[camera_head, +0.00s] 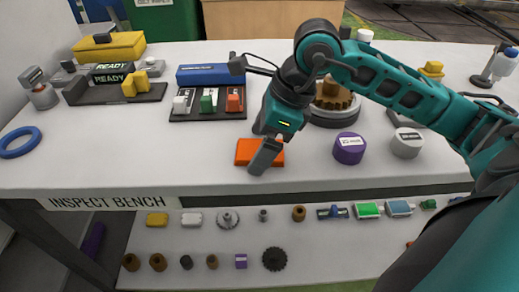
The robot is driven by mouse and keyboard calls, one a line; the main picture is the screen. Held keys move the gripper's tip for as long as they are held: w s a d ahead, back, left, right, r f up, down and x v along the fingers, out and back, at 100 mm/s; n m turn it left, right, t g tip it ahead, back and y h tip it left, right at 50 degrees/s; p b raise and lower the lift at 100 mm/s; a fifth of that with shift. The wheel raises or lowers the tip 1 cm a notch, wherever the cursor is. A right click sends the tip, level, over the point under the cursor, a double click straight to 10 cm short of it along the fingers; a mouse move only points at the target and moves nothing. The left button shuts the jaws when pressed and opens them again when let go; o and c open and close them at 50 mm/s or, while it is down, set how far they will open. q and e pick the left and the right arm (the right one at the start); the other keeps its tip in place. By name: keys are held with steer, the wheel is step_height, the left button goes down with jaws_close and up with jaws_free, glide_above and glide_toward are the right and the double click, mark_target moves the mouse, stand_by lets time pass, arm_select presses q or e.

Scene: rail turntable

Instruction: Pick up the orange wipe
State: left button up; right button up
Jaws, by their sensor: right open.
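The orange wipe (243,152) is a flat orange rectangle lying on the white bench top near its front edge. My right gripper (266,158) comes in from the right and points down over the wipe. Its fingers cover the middle of the wipe, with orange showing on both sides. I cannot tell whether the fingers touch it. The right gripper is open. My left gripper is not in view.
A purple jar (348,149) and a grey jar (407,142) stand to the right. A dark tray (208,115) with small coloured items lies behind the wipe. A blue ring (19,142) lies far left. The bench front between ring and wipe is clear.

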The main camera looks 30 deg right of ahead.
steer(key=shift+f, duration=0.1)
steer(key=c, duration=1.1)
